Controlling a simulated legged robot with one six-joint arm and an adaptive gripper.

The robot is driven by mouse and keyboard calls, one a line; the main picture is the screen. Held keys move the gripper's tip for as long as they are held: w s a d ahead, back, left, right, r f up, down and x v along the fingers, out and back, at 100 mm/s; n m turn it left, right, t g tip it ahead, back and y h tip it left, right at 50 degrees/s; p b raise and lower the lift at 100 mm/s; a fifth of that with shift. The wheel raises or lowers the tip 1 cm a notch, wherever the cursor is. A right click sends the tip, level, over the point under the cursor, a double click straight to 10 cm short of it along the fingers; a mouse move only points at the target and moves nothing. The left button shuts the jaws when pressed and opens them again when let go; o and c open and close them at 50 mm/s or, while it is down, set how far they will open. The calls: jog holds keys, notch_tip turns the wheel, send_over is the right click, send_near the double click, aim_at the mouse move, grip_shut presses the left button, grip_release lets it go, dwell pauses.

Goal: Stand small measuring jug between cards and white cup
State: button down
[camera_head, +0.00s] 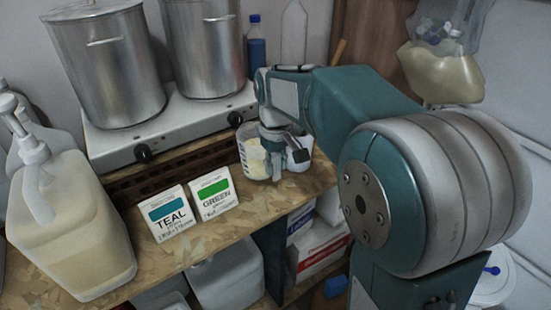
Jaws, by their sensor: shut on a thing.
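Two cards stand on the wooden shelf: a TEAL card (170,213) and a GREEN card (214,194) to its right. A small clear measuring jug (251,158) with dark markings and pale contents is upright to the right of the cards. My gripper (283,158) is at the jug's right side and shut on it, partly covering it. Whether the jug's base touches the shelf is hard to tell. A white cup (301,161) shows just to the right, mostly hidden behind my gripper.
A hot plate (115,146) with two steel pots stands behind the cards. A large pump bottle (70,225) stands at left. A blue bottle (256,45) is at the back. The shelf's front edge (215,247) is close to the cards; boxes and jugs sit below.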

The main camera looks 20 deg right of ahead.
aim_at(275, 180)
jog(key=shift+a+f, duration=0.1)
jog(key=shift+f, duration=2.55)
jog(key=shift+s+f, duration=0.1)
jog(key=shift+f, duration=0.3)
jog(key=shift+c, duration=2)
grip_release()
